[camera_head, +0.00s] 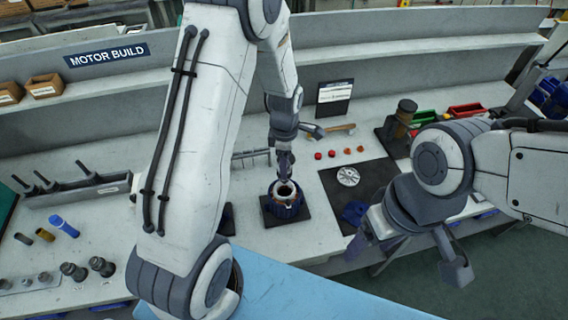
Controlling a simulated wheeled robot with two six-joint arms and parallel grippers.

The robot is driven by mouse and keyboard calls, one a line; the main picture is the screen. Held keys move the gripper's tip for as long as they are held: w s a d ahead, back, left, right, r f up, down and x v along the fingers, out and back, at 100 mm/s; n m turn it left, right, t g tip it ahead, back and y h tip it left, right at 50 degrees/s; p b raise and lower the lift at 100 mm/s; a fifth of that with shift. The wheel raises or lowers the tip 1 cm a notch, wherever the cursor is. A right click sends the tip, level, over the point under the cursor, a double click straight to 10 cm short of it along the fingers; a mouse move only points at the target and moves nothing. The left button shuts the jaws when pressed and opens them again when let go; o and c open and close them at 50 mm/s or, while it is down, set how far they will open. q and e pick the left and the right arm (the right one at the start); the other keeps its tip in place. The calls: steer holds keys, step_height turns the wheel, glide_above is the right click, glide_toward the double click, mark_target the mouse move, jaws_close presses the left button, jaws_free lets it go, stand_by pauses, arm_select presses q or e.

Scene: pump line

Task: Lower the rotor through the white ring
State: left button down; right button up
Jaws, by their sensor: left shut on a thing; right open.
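A blue motor housing (286,211) stands upright on a dark square base (303,215) near the middle of the bench. The white ring (296,193) sits at its top, around a dark opening. My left gripper (286,172) points down right above the ring and is shut on what looks like the rotor. The rotor is too small and hidden by the fingers to make out, so I cannot tell how deep it sits in the ring. My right gripper (412,255) is open and empty, in front of the bench at the right.
A dark mat (375,176) with a pale round part (348,176) lies right of the housing. Red caps (318,155), a wooden-handled tool (341,128) and a dark stand (392,137) are behind it. A grey rack (80,195) stands at the left.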

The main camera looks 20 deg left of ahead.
mark_target(285, 182)
arm_select(q)
steer(key=shift+r+p, duration=0.4)
steer(key=shift+r, duration=0.3)
steer(key=shift+f, duration=0.1)
steer(key=shift+f+b, duration=1.3)
steer(key=shift+f, duration=0.4)
steer(key=shift+f+b, duration=1.3)
steer(key=shift+f, duration=0.55)
stand_by(1.6)
steer(key=shift+f+b, duration=1.3)
steer(key=shift+f, duration=0.5)
steer(key=shift+r, duration=0.1)
steer(key=shift+c, duration=0.7)
jaws_free()
